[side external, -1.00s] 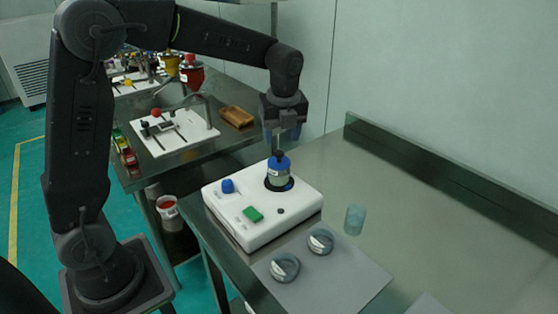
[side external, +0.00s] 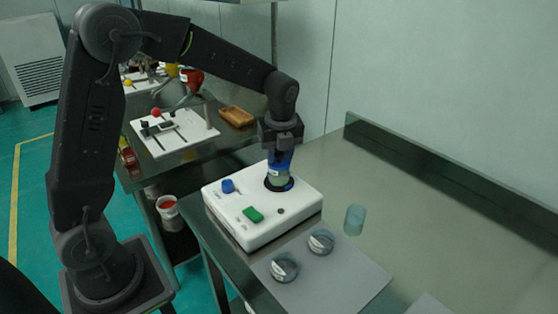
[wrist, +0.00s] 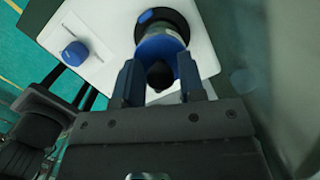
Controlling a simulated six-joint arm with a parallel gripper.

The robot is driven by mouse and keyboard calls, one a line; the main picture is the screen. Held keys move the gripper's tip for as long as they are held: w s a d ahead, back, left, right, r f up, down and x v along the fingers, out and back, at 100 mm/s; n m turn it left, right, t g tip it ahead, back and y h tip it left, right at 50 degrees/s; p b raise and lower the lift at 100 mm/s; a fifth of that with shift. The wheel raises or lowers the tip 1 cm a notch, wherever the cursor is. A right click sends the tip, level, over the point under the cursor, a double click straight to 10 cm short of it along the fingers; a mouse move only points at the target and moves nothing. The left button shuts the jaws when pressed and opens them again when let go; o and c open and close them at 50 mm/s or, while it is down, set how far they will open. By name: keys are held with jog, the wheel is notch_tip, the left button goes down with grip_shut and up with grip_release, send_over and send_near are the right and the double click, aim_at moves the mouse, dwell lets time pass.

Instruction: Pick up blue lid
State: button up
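The blue lid (wrist: 160,48) sits on top of a clear jar (side external: 278,178) that stands in the dark ring of the white sieve machine (side external: 250,232). A dark knob (wrist: 160,75) rises from the lid's middle. My gripper (side external: 279,158) is lowered onto the lid from above and hides most of it in the side view. In the wrist view my two fingers (wrist: 159,82) are apart, one on each side of the dark knob, with gaps showing between them and it.
The machine carries a blue dial (side external: 228,186) and a green button (side external: 253,214). Two round sieve pans (side external: 285,267) lie on a grey mat (side external: 345,285) in front. A clear blue-tinted cup (side external: 354,219) stands to the right. The right side of the bench is clear.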

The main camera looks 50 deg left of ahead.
jog(key=c, duration=0.6)
jog(key=shift+r, duration=0.15)
